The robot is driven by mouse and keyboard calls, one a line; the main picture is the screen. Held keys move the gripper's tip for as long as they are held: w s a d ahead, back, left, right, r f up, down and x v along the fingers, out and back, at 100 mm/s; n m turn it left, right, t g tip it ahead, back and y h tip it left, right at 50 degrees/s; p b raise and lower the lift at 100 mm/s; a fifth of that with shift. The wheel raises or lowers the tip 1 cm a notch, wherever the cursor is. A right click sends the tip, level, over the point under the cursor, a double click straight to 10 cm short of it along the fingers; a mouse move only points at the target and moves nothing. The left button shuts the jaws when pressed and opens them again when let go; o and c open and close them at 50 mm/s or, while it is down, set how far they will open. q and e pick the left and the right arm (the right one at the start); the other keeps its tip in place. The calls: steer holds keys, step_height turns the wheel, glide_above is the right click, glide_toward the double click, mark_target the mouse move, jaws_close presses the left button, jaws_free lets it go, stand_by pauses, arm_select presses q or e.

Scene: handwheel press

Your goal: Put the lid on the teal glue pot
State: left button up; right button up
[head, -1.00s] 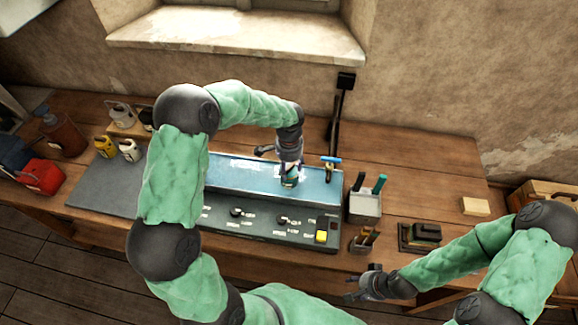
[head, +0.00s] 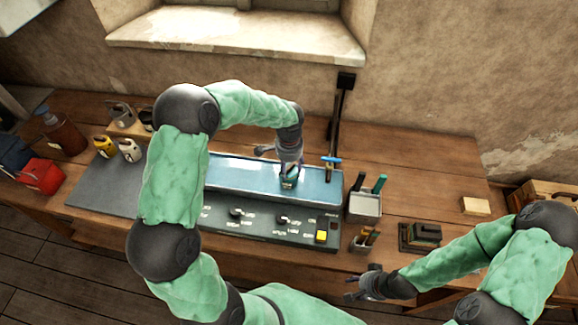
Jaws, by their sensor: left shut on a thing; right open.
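My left gripper (head: 290,171) points down over the blue top of the grey control console, in the middle of the head view. It is shut on a small teal thing (head: 288,183) with a pale part. The fingers cover much of it, and I cannot tell whether it is the teal glue pot, its lid, or both together. I cannot tell whether it touches the blue surface. My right gripper (head: 362,285) is open and empty near the bench's front edge, at the lower right. No other teal pot or loose lid is clearly visible.
The console (head: 262,225) has knobs and a yellow button. A blue-handled fitting (head: 331,160) stands right of my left gripper. A grey tool holder (head: 364,205) is further right. The back right bench is clear.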

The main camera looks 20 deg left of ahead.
arm_select(q)
steer(key=shift+f, duration=0.1)
stand_by(0.8)
steer(key=o, duration=1.4)
steer(key=shift+o, duration=0.2)
steer(key=shift+r+p, duration=2.25)
steer(key=shift+r, duration=1.25)
jaws_close()
